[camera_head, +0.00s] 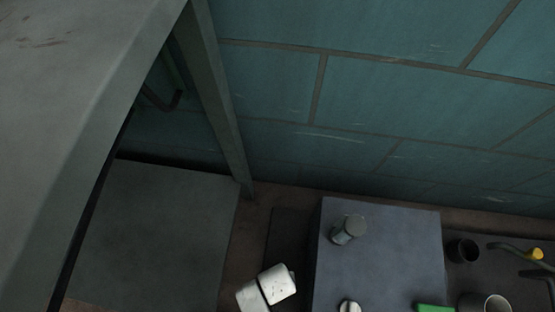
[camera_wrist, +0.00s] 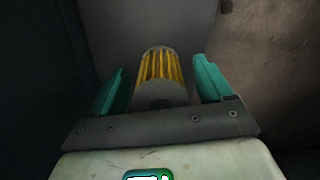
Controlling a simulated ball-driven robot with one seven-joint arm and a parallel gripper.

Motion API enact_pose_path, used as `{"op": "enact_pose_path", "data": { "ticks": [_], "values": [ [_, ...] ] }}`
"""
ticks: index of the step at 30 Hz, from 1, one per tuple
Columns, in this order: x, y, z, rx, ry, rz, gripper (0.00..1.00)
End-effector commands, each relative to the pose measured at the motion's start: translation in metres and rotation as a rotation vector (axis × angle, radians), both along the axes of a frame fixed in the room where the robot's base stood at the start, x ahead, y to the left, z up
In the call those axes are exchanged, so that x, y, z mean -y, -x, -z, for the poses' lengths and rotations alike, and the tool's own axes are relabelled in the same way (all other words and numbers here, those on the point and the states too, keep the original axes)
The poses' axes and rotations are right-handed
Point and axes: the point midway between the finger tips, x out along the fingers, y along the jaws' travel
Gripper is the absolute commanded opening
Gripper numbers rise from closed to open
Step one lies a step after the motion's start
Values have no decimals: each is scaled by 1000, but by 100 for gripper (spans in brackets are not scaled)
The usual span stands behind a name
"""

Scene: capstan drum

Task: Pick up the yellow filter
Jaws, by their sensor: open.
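The yellow filter (camera_wrist: 164,66) shows in the wrist view as a ribbed yellow cylinder with a grey end cap facing me. It lies between the two teal fingers of my gripper (camera_wrist: 160,72), which is open. Dark gaps show on both sides of the filter, so neither finger appears to touch it. I cannot make out the filter or my fingers in the head view.
In the head view a grey-blue box top (camera_head: 385,262) carries a grey jar (camera_head: 348,229). Dark cups (camera_head: 462,250) and a green item (camera_head: 435,308) stand at the right. A large grey surface (camera_head: 80,80) with a post (camera_head: 215,95) fills the left. A teal tiled wall (camera_head: 400,110) is behind.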

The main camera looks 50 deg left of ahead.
Motion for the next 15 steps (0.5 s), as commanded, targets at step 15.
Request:
{"op": "enact_pose_path", "data": {
  "ticks": [15],
  "values": [
    [0,0,-1,0,0,0,50]
  ]
}}
